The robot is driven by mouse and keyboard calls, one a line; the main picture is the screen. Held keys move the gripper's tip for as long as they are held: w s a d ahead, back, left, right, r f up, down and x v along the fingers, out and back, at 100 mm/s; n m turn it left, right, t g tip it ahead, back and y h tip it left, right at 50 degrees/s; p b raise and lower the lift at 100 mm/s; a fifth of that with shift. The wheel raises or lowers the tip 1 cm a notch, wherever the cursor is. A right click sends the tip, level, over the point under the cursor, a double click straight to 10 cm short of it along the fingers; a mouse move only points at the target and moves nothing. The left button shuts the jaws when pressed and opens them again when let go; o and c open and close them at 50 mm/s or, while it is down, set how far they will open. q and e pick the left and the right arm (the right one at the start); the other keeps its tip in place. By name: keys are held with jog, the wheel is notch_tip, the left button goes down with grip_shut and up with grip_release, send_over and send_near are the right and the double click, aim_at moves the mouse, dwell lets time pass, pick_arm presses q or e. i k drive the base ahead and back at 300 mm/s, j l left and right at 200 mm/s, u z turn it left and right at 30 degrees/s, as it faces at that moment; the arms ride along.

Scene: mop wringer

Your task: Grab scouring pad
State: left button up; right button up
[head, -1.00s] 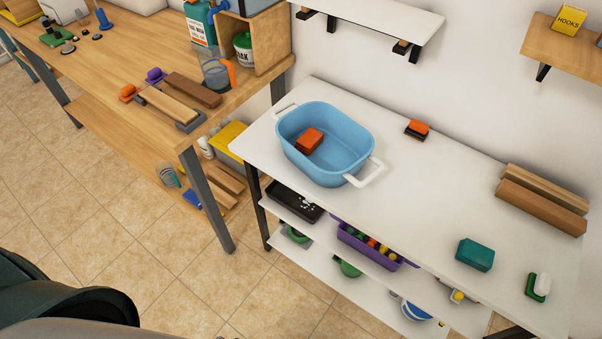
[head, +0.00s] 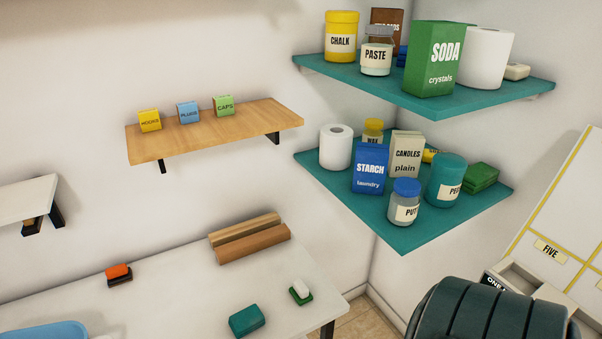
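Flat green pads (head: 481,178), which look like scouring pads, lie stacked at the right end of the lower teal corner shelf (head: 400,238). A teal block (head: 247,320) lies on the white table near its front edge. A small green piece with a white top (head: 301,292) lies to its right. An orange-and-dark block (head: 119,274) sits at the table's back left. I cannot tell for certain which of these is the scouring pad. Neither of my grippers is in view; only a dark rounded part of my own body shows at the bottom right.
The lower corner shelf also holds a starch box (head: 370,168), candles box (head: 405,153), jars and a paper roll (head: 335,147). The upper shelf (head: 480,98) is above it. Two wooden bars (head: 250,240) lie at the table's back. A blue tub (head: 45,331) is at bottom left.

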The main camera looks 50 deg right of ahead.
aim_at(299, 291)
jog(key=z, duration=1.65)
jog(key=i+j, duration=0.2)
jog(key=i, duration=0.25)
